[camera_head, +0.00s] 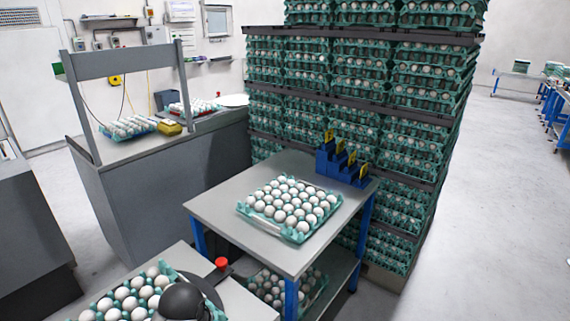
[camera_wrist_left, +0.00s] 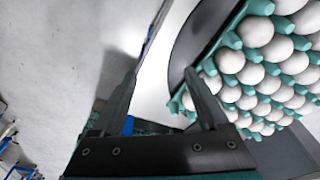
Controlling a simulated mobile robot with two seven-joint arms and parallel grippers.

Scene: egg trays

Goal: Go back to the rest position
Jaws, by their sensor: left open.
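In the left wrist view my left gripper (camera_wrist_left: 163,95) is open, with nothing between its fingers. A teal tray (camera_wrist_left: 229,40) full of white eggs (camera_wrist_left: 255,32) lies to the right of the fingers, on a dark round plate (camera_wrist_left: 192,42). The right finger overlaps the tray's edge in the picture; I cannot tell whether they touch. In the head view this tray (camera_head: 105,294) is at the bottom left, partly hidden by a dark rounded shape that looks like part of my arm. My right gripper is in neither view.
A grey table (camera_head: 210,204) with blue legs holds another egg tray (camera_head: 246,209) and a blue stepped stand (camera_head: 324,164) with yellow cards. A red button (camera_head: 221,263) sits near the front table. Tall egg-tray stacks (camera_head: 360,75) stand behind. Open floor (camera_head: 500,220) lies to the right.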

